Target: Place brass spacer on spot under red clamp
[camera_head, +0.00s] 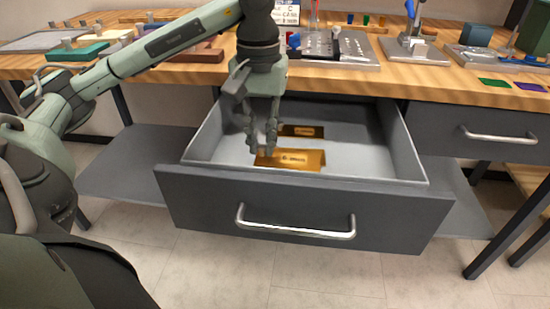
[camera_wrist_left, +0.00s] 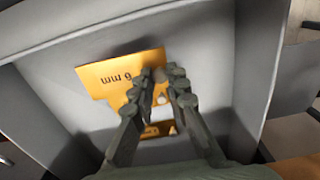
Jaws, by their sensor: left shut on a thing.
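A brass spacer (camera_head: 300,159) is in the open drawer, near its front wall. It is a bent-looking gold plate, and the wrist view shows it marked "6 mm" (camera_wrist_left: 118,74). My left gripper (camera_head: 267,150) reaches down into the drawer and is shut on this spacer's edge; the fingertips (camera_wrist_left: 164,78) meet at its side. A second brass piece (camera_head: 302,131) lies farther back in the drawer and is partly hidden by the fingers in the wrist view (camera_wrist_left: 158,130). A slim red upright part (camera_head: 314,14), possibly the red clamp, stands on the bench, cut by the top edge. The spot under it is not clear.
The grey drawer (camera_head: 300,207) is pulled out below the wooden bench top (camera_head: 465,85). A metal fixture plate (camera_head: 350,47) stands above it. A blue-handled clamp (camera_head: 411,10) is to the right. A closed drawer (camera_head: 470,137) is at right. The drawer's right side is clear.

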